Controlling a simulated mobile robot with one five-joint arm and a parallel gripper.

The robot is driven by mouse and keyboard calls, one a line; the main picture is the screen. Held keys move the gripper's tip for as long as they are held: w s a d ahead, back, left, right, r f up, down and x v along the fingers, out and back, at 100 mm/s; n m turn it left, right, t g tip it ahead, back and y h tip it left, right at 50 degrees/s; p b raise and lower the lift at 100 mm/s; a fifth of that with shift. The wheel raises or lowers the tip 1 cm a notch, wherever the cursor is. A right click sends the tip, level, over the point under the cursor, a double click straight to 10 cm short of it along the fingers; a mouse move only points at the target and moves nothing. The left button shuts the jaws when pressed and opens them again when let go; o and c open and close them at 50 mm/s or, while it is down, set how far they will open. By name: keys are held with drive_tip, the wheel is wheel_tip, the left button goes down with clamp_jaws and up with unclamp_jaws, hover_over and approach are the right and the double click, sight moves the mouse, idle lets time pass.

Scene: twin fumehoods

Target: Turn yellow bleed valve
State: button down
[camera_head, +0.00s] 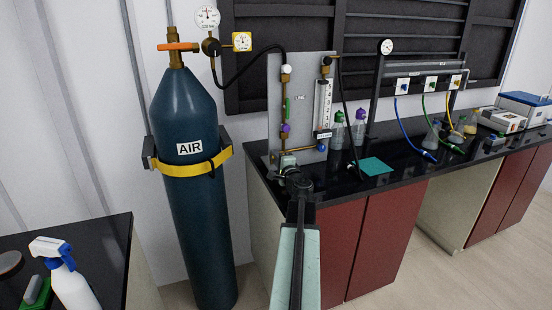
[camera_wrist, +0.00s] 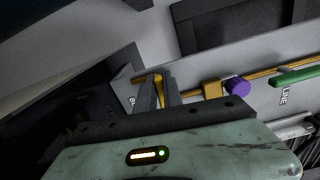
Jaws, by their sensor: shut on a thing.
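The yellow bleed valve (camera_wrist: 159,84) shows in the wrist view as a narrow yellow piece between the two grey fingers of my gripper (camera_wrist: 160,92). The fingers are closed on it, and they hide much of it. In the head view my gripper (camera_head: 288,160) is at the lower left of the upright grey panel (camera_head: 305,82), below the purple knob (camera_head: 285,128). The valve is hidden there behind my gripper. In the wrist view the brass pipe runs from the valve past the purple knob (camera_wrist: 238,87) and the green handle (camera_wrist: 294,76).
A blue AIR cylinder (camera_head: 182,105) with a yellow strap stands left of the bench. Bottles (camera_head: 357,128) and a teal pad (camera_head: 376,166) are on the black bench right of the panel. A spray bottle (camera_head: 70,283) stands on the near left bench.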

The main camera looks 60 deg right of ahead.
drive_tip(key=shift+w+a, duration=0.1)
drive_tip(key=shift+a, duration=0.05)
drive_tip(key=c, duration=1.5)
unclamp_jaws()
drive_tip(key=v, duration=0.8)
